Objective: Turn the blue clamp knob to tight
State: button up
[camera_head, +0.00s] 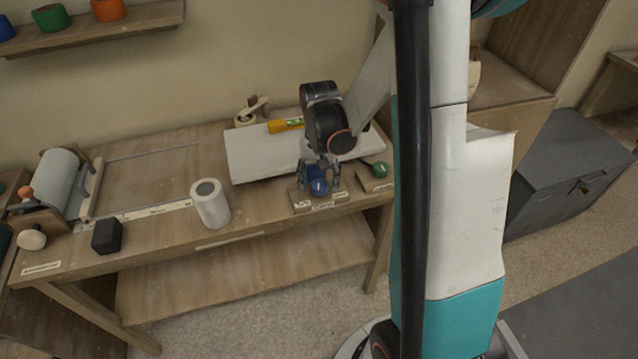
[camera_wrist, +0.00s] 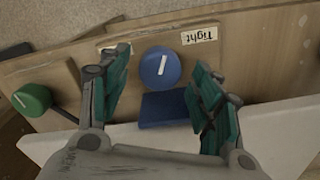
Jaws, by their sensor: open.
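The blue clamp knob (camera_wrist: 160,68) is a round disc with a white line mark, at the front edge of the bench. In the head view the blue knob (camera_head: 318,187) shows just below my arm's end, partly covered. A label reading "Tight" (camera_wrist: 199,35) is beside it in the wrist view. The white line stands nearly upright there, tilted slightly, and does not point straight at the label. My gripper (camera_wrist: 158,85) is open, its teal-padded fingers on either side of the knob, apart from it. It also shows in the head view (camera_head: 320,178).
A green knob (camera_wrist: 33,100) is beside the blue one and also shows in the head view (camera_head: 379,169). A white board (camera_head: 250,155) lies behind, with a yellow level (camera_head: 285,125) on it. A white roll (camera_head: 210,204) and a black block (camera_head: 107,236) stand to the left.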

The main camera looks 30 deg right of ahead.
jog(key=shift+f, duration=0.35)
jog(key=shift+c, duration=0.5)
jog(key=c, duration=1)
jog(key=shift+o, duration=0.2)
jog(key=m+b, duration=0.1)
jog(key=m, duration=0.3)
